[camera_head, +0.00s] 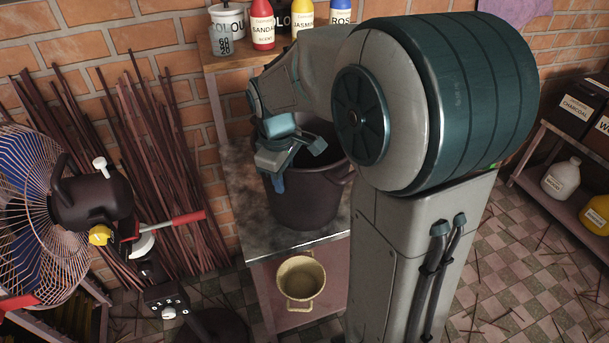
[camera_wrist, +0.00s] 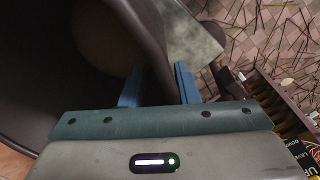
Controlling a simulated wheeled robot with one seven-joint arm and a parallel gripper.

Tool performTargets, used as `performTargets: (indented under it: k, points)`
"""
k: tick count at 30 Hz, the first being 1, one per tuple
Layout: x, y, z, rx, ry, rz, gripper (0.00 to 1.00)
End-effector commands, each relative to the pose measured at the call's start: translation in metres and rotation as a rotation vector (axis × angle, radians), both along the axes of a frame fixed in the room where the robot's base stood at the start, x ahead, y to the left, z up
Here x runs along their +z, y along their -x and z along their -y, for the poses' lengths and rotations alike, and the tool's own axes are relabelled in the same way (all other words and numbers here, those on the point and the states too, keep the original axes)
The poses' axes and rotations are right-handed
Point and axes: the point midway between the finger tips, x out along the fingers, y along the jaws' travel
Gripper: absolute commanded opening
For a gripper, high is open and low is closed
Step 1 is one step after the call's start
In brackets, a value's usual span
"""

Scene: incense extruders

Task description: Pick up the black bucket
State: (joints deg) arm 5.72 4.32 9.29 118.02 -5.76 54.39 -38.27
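The black bucket (camera_head: 305,205) stands upright on a metal-topped table (camera_head: 250,215) in the head view, with a side handle at its right. My gripper (camera_head: 297,168) is at the bucket's rim on its near left side. In the wrist view the bucket wall (camera_wrist: 153,50) runs up between the two blue fingers of my gripper (camera_wrist: 158,88), one finger inside the bucket and one outside. The fingers look spread apart around the wall. Whether either finger touches it is hard to tell. Part of the bucket is hidden by my gripper and arm.
A yellowish pot (camera_head: 300,282) stands on the shelf below. Labelled bottles (camera_head: 263,25) and a white tub (camera_head: 228,20) stand on a shelf behind. A fan (camera_head: 35,205) and bundled sticks (camera_head: 165,170) are at the left. A shelf with jugs (camera_head: 562,180) is at the right.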

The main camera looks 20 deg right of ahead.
Motion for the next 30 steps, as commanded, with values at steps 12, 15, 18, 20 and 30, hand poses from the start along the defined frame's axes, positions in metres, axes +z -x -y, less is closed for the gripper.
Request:
performTargets:
  k: [12, 15, 18, 20, 30]
  points:
    - [-0.0087, -0.0006, 0.0003, 0.0, -0.001, 0.001, 0.28]
    - [-0.0093, -0.0005, 0.0003, 0.0, -0.001, 0.001, 0.28]
    - [-0.0106, -0.0005, 0.0003, 0.0, -0.001, 0.001, 0.28]
    - [-0.0116, -0.0005, 0.0001, 0.0, -0.001, 0.001, 0.28]
    - [-0.0134, -0.0006, 0.0002, 0.0, -0.001, 0.001, 0.28]
